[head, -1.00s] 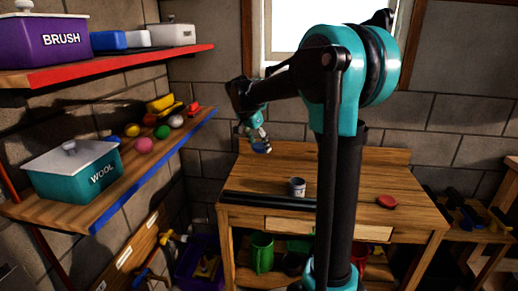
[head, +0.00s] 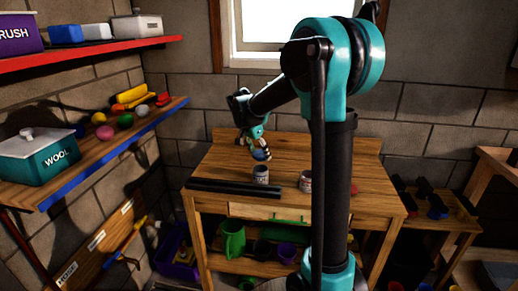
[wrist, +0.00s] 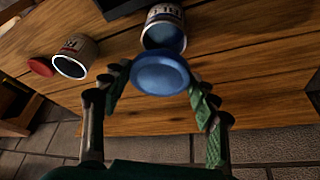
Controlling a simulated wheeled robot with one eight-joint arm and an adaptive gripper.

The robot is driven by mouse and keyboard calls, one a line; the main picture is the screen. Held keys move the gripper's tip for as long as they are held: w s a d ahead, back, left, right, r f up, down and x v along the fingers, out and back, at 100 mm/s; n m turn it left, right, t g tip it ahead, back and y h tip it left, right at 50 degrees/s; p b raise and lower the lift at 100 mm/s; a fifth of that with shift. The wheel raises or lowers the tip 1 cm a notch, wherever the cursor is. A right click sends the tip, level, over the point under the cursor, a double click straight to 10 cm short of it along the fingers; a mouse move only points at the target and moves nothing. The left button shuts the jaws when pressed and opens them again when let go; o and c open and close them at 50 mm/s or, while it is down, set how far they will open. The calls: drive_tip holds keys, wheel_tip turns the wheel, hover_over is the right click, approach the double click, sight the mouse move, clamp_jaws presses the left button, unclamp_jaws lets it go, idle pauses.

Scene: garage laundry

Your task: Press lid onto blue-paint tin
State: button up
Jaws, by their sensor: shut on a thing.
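My gripper (head: 257,146) is shut on a round blue lid (wrist: 162,73), held between its two fingers in the wrist view. The blue lid also shows small under the gripper in the head view (head: 261,155). The blue-paint tin (head: 261,176) stands upright and open on the workbench, just below the lid in the head view. In the wrist view the tin (wrist: 166,14) has a pale label, partly cut off, and blue inside. The lid overlaps the near edge of its mouth in that view; the lid appears apart from the tin.
A second open tin (head: 304,184) stands to the right on the workbench (head: 215,165). A red lid (wrist: 41,67) lies beside it in the wrist view. A dark bar (head: 230,188) lies along the bench's front. Shelves with a teal WOOL box (head: 40,160) are at left.

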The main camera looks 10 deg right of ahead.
drive_tip(key=shift+f, duration=2.25)
drive_tip(key=shift+f, duration=0.6)
idle(0.4)
drive_tip(key=o, duration=0.9)
drive_tip(key=shift+o, duration=0.5)
drive_tip(key=shift+o, duration=1.3)
drive_tip(key=shift+r, duration=0.15)
drive_tip(key=shift+r, duration=3.4)
